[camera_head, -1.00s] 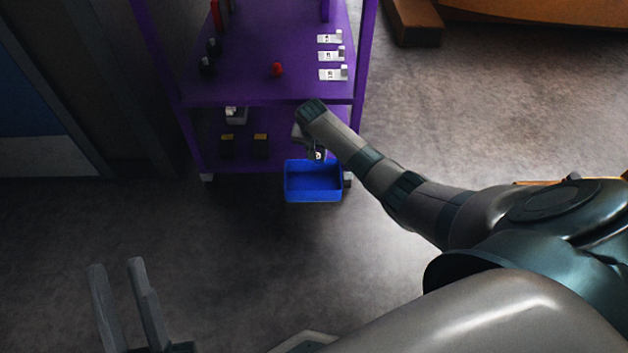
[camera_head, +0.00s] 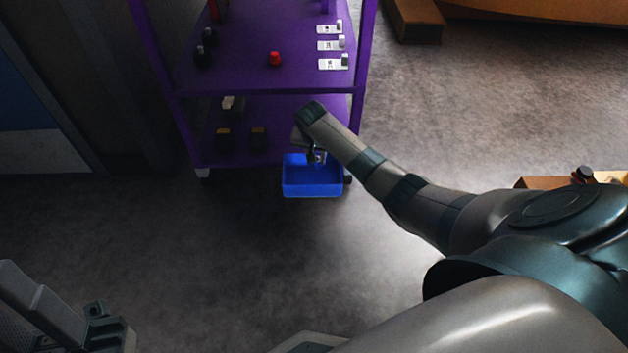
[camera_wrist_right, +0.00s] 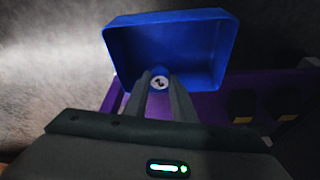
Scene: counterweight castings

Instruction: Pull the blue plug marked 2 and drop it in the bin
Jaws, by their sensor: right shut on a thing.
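My right gripper (camera_wrist_right: 160,88) is shut on the plug (camera_wrist_right: 159,82), which shows a round white face with a dark mark that I cannot read for certain. In the right wrist view the plug appears over the near edge of the blue bin (camera_wrist_right: 170,20). In the head view the gripper (camera_head: 316,157) is at the back of the bin (camera_head: 312,191), beside the lower shelf; I cannot tell its exact height. The bin looks empty where its inside shows. My left gripper (camera_head: 50,310) is partly in view at the lower left, away from the rack.
The purple rack (camera_head: 245,88) holds a red knob (camera_head: 275,59), several white labelled pieces (camera_head: 333,64) and dark items (camera_head: 201,56) on its upper shelf. Black pieces with yellow tops (camera_head: 258,139) stand on the lower shelf. Floor in front is clear.

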